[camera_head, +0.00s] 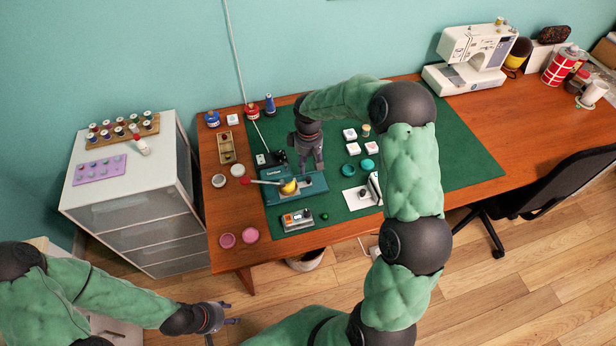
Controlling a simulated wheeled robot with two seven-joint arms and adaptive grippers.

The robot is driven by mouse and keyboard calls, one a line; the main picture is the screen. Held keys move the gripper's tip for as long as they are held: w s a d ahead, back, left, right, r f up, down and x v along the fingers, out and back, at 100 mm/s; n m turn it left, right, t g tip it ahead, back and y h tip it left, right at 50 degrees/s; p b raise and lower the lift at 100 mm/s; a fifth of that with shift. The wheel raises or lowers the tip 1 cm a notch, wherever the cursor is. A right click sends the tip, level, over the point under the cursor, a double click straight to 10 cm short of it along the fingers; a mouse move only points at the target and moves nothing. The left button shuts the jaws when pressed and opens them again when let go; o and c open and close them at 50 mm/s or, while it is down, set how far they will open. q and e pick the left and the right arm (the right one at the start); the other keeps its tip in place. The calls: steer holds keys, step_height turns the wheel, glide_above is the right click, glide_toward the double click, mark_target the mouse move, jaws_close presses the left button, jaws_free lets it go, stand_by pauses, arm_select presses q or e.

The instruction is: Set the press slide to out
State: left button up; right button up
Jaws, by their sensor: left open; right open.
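A teal press (316,189) with a yellow part (289,187) and a lever ending in a red knob (245,181) sits on the green cutting mat (455,150), near its left end. The slide is too small to make out clearly, and I cannot tell its position. My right gripper (311,168) points down, open, just above the back of the press. I cannot tell whether it touches it. My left gripper (232,312) is open and empty over the floor, in front of the table and away from the press.
A small grey and orange device (297,219) lies in front of the press. Pink tins (250,235) and a wooden tray (226,148) are to its left. Small white boxes (353,149) and teal tins (371,148) are to its right. A white drawer cabinet (145,200) stands left of the table.

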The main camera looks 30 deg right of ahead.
mark_target(308, 178)
step_height(308, 178, down, 7)
steer(key=shift+f+b, duration=0.1)
steer(key=shift+b, duration=0.7)
jaws_close()
